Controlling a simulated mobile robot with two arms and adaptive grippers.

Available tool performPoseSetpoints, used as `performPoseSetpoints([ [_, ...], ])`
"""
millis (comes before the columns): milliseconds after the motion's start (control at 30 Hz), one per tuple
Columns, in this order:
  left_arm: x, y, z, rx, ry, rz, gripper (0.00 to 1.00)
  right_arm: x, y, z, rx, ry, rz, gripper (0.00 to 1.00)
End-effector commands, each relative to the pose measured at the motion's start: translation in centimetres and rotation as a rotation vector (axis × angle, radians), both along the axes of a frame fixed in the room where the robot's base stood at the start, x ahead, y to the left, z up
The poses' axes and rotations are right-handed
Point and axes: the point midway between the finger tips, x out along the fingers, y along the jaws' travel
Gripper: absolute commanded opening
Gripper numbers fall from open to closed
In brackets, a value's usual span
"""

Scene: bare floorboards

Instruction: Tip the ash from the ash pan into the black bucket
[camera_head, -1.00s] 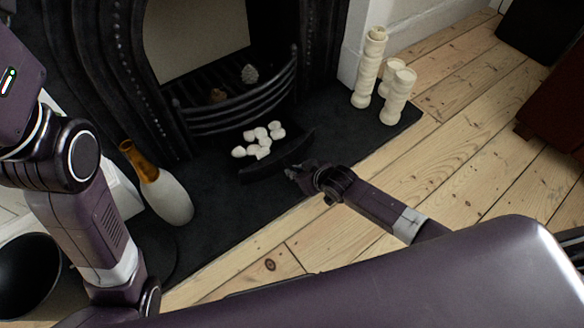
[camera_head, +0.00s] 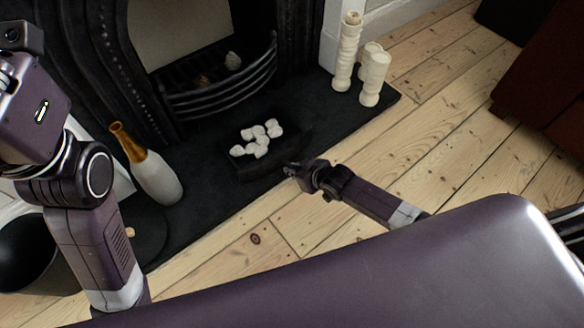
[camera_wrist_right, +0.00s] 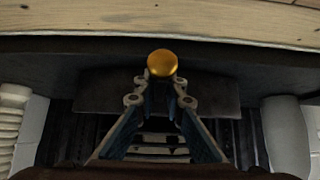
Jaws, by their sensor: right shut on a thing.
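The dark ash pan (camera_head: 285,150) is at the hearth in front of the grate, holding several pale lumps of ash (camera_head: 263,133). It looks roughly level; I cannot tell whether it touches the hearth. My right gripper (camera_head: 290,170) is at its front side. In the right wrist view, the gripper's fingers (camera_wrist_right: 161,92) are shut on the pan's brass knob (camera_wrist_right: 162,64). The black bucket (camera_head: 25,245) is at the left edge of the head view, partly hidden behind my left arm. My left gripper is not clearly in view.
A white and amber bottle-shaped vase (camera_head: 155,175) stands on the hearth between pan and bucket. Cream candlesticks (camera_head: 347,55) stand at the hearth's right end. The curved grate bars (camera_head: 225,97) are behind the pan. Bare floorboards (camera_head: 440,150) lie to the right.

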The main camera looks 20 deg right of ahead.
Motion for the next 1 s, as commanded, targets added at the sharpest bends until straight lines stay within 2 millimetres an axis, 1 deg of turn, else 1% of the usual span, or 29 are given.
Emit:
performPoseSetpoints([
  [200, 0.0, 0.0, 0.0, 0.002, 0.002, 0.0, 0.4, 0.0, 0.0, 0.0, 0.0, 0.0, 0.0, 0.0],
  [233, 0.0, 0.0, 0.0, 0.002, 0.002, 0.0, 0.4, 0.0, 0.0, 0.0, 0.0, 0.0, 0.0, 0.12],
  [400, 0.0, 0.0, 0.1, 0.002, 0.0, 0.001, 0.4, 0.0, 0.0, 0.0, 0.0, 0.0, 0.0, 0.3],
  [767, -0.2, 0.0, 0.2, 0.002, -0.006, 0.002, 0.4, -0.2, -0.1, 0.1, 0.0, 0.0, 0.0, 0.3],
  [867, -0.2, 0.0, 0.2, 0.002, -0.005, 0.002, 0.4, -0.6, -0.2, 0.6, 0.001, -0.001, 0.001, 0.3],
  [1000, -0.1, 0.0, 0.2, 0.002, -0.004, 0.002, 0.4, -1.7, -0.6, 1.7, 0.001, -0.001, 0.001, 0.3],
])
